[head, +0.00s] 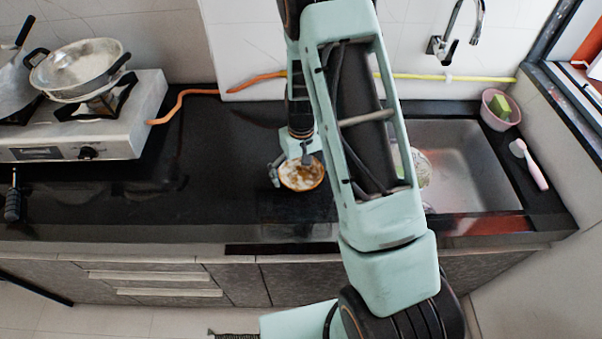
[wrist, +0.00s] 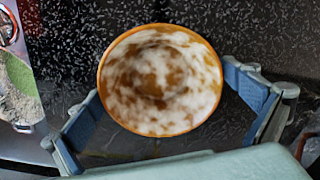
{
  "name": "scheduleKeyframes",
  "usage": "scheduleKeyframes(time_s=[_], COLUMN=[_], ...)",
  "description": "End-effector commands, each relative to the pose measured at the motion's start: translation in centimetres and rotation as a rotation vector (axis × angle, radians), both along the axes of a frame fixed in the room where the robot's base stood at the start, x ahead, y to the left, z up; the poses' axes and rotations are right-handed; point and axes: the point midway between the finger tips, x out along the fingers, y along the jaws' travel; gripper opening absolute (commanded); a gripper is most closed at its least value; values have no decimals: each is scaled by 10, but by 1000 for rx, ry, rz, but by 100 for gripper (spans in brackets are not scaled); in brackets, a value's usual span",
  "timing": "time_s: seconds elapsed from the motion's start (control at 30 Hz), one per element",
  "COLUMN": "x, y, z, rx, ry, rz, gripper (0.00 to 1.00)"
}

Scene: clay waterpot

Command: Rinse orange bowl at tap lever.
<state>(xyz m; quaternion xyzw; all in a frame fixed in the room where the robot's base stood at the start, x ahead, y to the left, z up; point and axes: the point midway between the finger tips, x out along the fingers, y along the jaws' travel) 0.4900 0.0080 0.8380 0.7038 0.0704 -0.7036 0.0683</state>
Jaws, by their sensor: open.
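The orange bowl (head: 302,174) sits on the black counter left of the sink, with white and brown patches inside and an orange rim. In the wrist view the bowl (wrist: 160,80) lies between the spread fingers of my gripper (wrist: 165,115). The fingers are open, one on each side, and I cannot tell whether either touches the rim. In the head view my gripper (head: 297,172) is at the bowl. The tap (head: 446,42) with its lever is on the wall above the sink (head: 455,160). My arm hides the sink's left part.
A pink bowl with a green sponge (head: 500,108) stands at the sink's back right corner. A pink-handled brush (head: 530,164) lies on the right ledge. A stove (head: 75,125) with a pan (head: 80,70) stands at left. The counter (head: 190,180) between is clear.

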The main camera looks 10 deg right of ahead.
Motion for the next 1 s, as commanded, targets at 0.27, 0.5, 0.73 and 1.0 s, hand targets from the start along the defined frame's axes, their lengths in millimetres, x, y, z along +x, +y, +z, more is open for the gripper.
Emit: scheduleKeyframes(time_s=[0.27, 0.5, 0.73, 1.0], x=[1, 2, 1, 0], y=[0, 0, 0, 0], z=[10, 53, 97, 122], rx=[0, 0, 0, 0], ry=[-4, -6, -5, -1], rz=[1, 1, 1, 0], gripper=[100, 100, 100, 100])
